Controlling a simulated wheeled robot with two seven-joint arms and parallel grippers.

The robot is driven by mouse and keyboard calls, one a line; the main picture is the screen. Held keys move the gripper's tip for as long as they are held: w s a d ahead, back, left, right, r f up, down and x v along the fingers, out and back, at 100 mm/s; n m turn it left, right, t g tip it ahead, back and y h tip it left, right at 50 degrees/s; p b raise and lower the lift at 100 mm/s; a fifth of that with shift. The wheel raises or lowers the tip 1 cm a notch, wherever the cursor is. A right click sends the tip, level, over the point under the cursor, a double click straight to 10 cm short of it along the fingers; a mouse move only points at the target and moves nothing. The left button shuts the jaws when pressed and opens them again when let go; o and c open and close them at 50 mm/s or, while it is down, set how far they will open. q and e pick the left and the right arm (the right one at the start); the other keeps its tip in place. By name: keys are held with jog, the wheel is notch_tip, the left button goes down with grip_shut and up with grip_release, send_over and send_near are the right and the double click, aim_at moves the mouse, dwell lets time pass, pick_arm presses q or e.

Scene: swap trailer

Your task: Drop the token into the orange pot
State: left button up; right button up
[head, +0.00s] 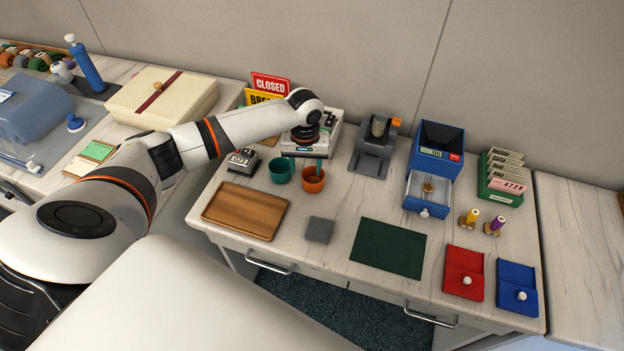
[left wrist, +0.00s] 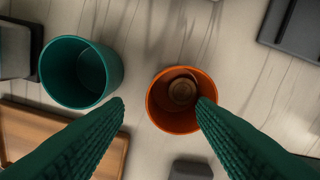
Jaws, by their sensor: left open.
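The orange pot (head: 313,183) stands on the desk, just right of a green pot (head: 281,171). In the left wrist view the orange pot (left wrist: 158,117) has a round brown disc (left wrist: 182,91) inside it, which looks like the token. The inside of the orange pot is not clear in the head view. My left gripper (head: 312,164) is over the orange pot, fingers pointing down. In the left wrist view its fingers (left wrist: 160,104) are wide apart with nothing between them. My right gripper is not in view.
A wooden tray (head: 246,210), a grey block (head: 319,230) and a dark green mat (head: 388,248) lie in front. A blue box (head: 440,141) has an open drawer (head: 413,203) holding a round brass-coloured piece (head: 428,188). Red and blue trays sit at the right.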

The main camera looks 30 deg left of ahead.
pick_arm(q)
notch_tip(320, 180, up, 12)
dwell(0.4)
jog(key=shift+f, duration=0.1)
